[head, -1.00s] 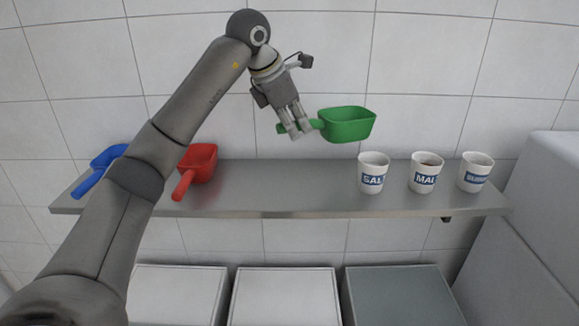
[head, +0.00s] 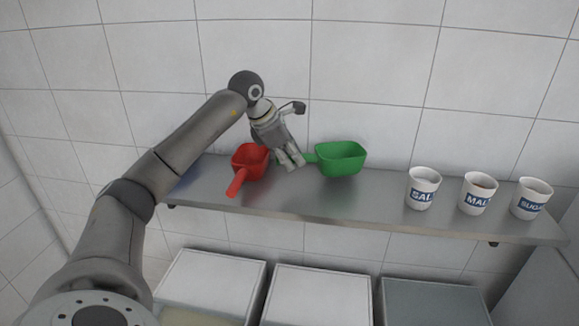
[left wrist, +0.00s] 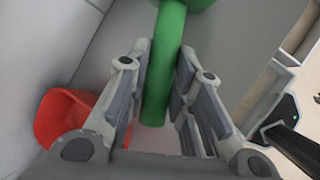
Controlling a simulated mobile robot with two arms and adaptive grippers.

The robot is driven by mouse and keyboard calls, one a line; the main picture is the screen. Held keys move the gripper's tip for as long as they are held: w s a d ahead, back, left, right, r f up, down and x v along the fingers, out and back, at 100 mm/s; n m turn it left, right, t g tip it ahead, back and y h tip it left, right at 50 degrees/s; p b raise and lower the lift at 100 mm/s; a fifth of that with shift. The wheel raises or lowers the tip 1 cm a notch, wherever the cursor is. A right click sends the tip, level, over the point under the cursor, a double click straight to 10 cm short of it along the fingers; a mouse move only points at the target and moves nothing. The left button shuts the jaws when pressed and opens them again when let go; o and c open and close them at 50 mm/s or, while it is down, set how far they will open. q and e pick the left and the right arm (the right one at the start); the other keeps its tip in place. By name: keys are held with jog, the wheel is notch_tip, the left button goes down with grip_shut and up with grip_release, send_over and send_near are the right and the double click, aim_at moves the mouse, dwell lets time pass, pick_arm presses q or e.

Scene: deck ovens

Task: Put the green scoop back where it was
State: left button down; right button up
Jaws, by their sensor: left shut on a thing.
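The green scoop (head: 341,160) is at the metal shelf (head: 330,197), between the red scoop and the cups. My left gripper (head: 291,160) is shut on its handle, with the bowl pointing right. Whether the scoop rests on the shelf or hangs just above it I cannot tell. In the left wrist view the green handle (left wrist: 161,85) runs between the two fingers (left wrist: 160,90), and the bowl is cut off at the top edge. My right gripper is in no view.
The red scoop (head: 248,163) lies close to the left of my gripper, handle toward the front. Cups labelled SAL (head: 422,190), MAL (head: 477,194) and SUGA (head: 531,200) stand at the shelf's right. Lidded bins are below. The shelf between green scoop and cups is clear.

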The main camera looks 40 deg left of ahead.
pick_arm(q)
jog(key=shift+s+a+f, duration=0.1)
jog(key=shift+a+f, duration=0.15)
jog(key=shift+f, duration=0.1)
jog(key=shift+f+p, duration=0.6)
jog(key=shift+f, duration=0.75)
jog(key=c, duration=1.3)
grip_release()
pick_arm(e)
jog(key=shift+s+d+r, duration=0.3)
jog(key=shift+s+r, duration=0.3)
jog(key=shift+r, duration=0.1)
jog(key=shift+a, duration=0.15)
pick_arm(q)
jog(key=shift+s+r, duration=0.15)
jog(key=shift+r, duration=0.2)
jog(key=b+v, duration=0.2)
jog(key=v, duration=0.9)
jog(key=shift+s+r, duration=0.1)
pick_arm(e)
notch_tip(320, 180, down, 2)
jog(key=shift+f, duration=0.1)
